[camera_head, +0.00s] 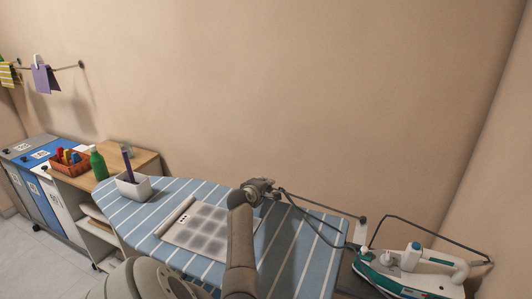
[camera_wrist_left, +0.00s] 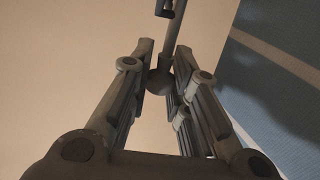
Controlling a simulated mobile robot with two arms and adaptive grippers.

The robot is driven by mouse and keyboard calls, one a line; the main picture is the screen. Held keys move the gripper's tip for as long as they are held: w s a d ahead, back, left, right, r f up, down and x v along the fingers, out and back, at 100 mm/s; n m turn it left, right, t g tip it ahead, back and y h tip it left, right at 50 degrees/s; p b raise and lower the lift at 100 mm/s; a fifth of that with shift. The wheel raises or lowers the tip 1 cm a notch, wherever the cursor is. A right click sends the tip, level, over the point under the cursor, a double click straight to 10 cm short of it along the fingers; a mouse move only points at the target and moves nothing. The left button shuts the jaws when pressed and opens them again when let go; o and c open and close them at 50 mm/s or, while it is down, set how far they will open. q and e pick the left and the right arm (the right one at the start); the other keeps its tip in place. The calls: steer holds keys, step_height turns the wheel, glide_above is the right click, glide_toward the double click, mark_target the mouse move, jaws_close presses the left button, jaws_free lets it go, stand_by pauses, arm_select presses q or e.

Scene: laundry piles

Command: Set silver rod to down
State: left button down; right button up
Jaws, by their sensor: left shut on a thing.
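The silver rod (camera_head: 325,205) is a thin grey bar above the right part of the ironing board (camera_head: 315,255). It runs from my left gripper (camera_head: 262,188) rightward to a pale upright piece (camera_head: 361,232) by the iron. In the left wrist view the rod (camera_wrist_left: 171,42) ends in a round knob (camera_wrist_left: 160,80). The fingers of my left gripper (camera_wrist_left: 160,68) are shut on this knob end, one on each side. The gripper hides part of the knob. My right gripper is not in view.
A teal and white iron (camera_head: 410,270) stands at the right, with a dark cable near the rod. A wooden shelf (camera_head: 145,161) and bins stand left. The wall is close behind.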

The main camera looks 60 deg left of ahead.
arm_select(q)
steer(key=shift+r, duration=0.1)
steer(key=c, duration=1.3)
jaws_free()
steer(key=shift+w+a, duration=0.1)
steer(key=v, duration=1.2)
